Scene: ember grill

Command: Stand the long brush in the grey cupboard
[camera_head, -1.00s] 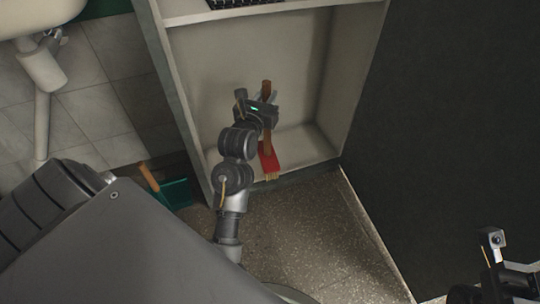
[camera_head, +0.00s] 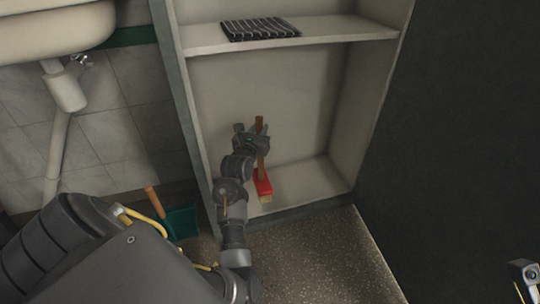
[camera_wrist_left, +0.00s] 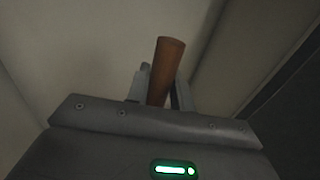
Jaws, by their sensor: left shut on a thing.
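The long brush (camera_head: 263,184) has a brown wooden handle, a red head and pale bristles. It is upright with the bristles down, inside the lower compartment of the grey cupboard (camera_head: 190,120), near the front of its floor. I cannot tell whether the bristles touch the floor. My left gripper (camera_head: 262,138) is shut on the handle near its top. In the left wrist view the handle (camera_wrist_left: 165,68) stands between the two fingers (camera_wrist_left: 160,92). Only a piece of my right arm shows at the lower right corner; its gripper is not clearly seen.
A shelf (camera_head: 340,30) above the brush holds a dark striped folded cloth (camera_head: 260,29). A green dustpan (camera_head: 183,221) with a wooden handle stands left of the cupboard. A sink (camera_head: 50,25) with its pipe is at the left. A dark panel (camera_head: 460,130) is at the right.

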